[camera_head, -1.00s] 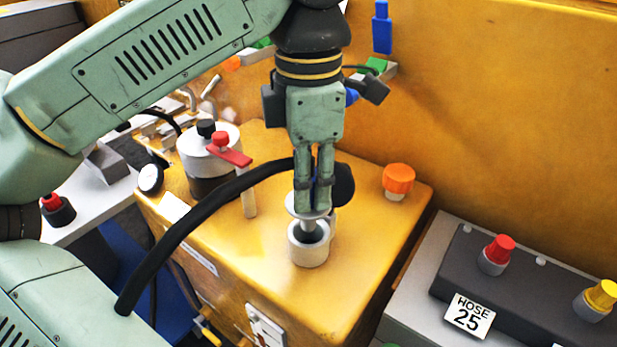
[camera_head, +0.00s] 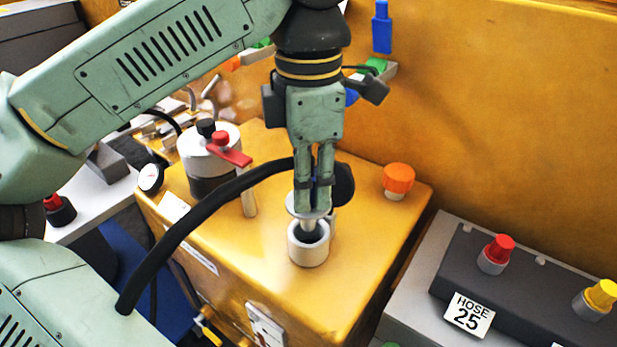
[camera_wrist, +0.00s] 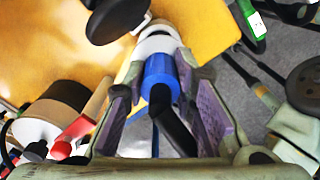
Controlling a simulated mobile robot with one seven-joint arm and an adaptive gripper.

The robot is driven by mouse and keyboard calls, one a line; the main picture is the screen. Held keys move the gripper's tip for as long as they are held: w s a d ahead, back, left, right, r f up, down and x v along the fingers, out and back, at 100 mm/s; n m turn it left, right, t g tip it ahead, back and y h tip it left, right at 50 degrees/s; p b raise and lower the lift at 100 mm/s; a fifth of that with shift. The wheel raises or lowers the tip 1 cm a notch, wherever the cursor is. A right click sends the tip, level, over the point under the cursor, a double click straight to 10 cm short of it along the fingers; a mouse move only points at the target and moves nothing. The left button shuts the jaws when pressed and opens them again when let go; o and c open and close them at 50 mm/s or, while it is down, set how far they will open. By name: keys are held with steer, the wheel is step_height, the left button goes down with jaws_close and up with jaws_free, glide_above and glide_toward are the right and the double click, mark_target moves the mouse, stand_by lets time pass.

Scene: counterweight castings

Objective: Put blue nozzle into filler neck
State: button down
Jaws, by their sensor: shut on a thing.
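My gripper (camera_head: 314,202) points down and is shut on the blue nozzle (camera_wrist: 160,78), whose blue body shows between the fingers in the wrist view. In the head view the fingers mostly hide the blue, and the nozzle's pale flange and metal spout (camera_head: 309,223) show below them. The filler neck (camera_head: 308,251) is a short white cylinder with a dark opening on the yellow tank. The spout is at the neck's mouth, with the flange above the rim. I cannot tell how deep the tip is. A black hose (camera_head: 205,208) runs from the nozzle to the left.
The yellow tank top (camera_head: 355,235) carries an orange cap (camera_head: 398,180), a gauge (camera_head: 151,177) and a white canister with a red lever (camera_head: 230,155). A round black disc (camera_wrist: 118,18) is close beside the neck. A dark block with red and yellow nozzles (camera_head: 497,254) stands at right.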

steer(key=shift+f+b, duration=2.05)
steer(key=shift+f, duration=0.65)
steer(key=c, duration=1.2)
jaws_free()
steer(key=shift+c, duration=0.2)
steer(key=shift+r, duration=0.1)
step_height(320, 180, up, 7)
steer(key=shift+r, duration=0.1)
